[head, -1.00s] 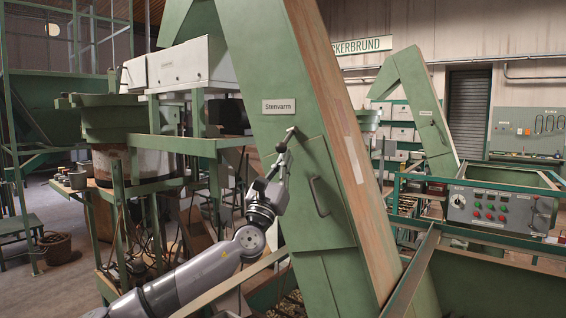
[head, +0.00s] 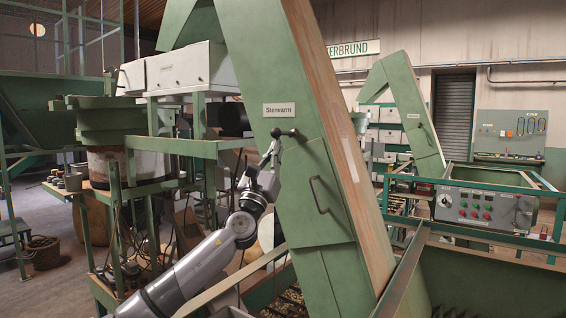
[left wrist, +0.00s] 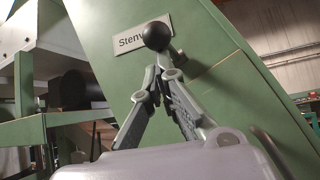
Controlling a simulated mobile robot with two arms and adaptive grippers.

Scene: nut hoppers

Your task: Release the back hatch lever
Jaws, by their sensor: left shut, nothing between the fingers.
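The hatch lever has a black ball knob (head: 276,132) and sits on the sloping green elevator casing (head: 235,60), just under the "Stenvarm" plate (head: 279,109). In the head view the lever lies about level, with the knob at its left end. In the left wrist view the knob (left wrist: 157,36) stands in front of the plate. My left gripper (head: 273,150) is shut and empty, with its fingertips (left wrist: 161,74) right below the knob. I cannot tell whether they touch it. My right gripper is not in view.
The hatch panel with a dark bar handle (head: 319,195) is just right of my left gripper. A control panel (head: 486,207) stands at the right. A green frame with white boxes (head: 186,68) stands behind my left arm.

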